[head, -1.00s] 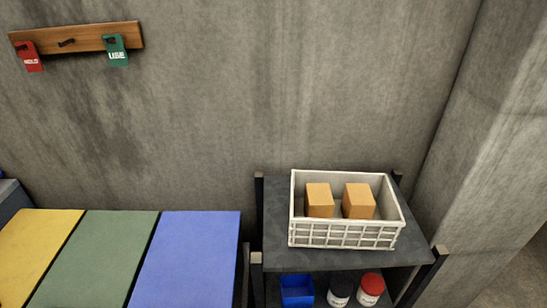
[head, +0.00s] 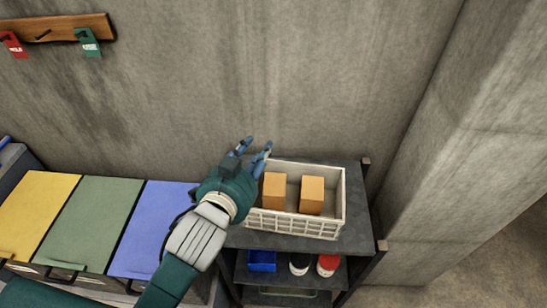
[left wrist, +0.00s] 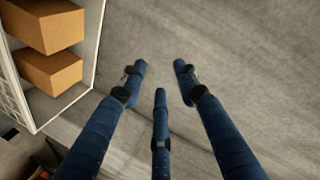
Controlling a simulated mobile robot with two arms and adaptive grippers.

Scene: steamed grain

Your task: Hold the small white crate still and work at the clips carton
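The small white crate (head: 300,226) stands on the top shelf of a dark rack in the head view. Two plain orange-brown cartons are inside, a left carton (head: 274,191) and a right carton (head: 312,195). No label shows, so I cannot tell which is the clips carton. My left gripper (head: 255,148) is at the crate's left end, its fingers spread and empty. In the left wrist view, the gripper (left wrist: 160,75) is open beside the crate (left wrist: 94,60), with nothing between its fingers. Its hand hides the crate's left end in the head view. My right gripper is out of view.
The dark shelf (head: 357,212) has bare room right of the crate. Yellow, green and blue lids (head: 92,215) are left. A concrete wall stands close behind.

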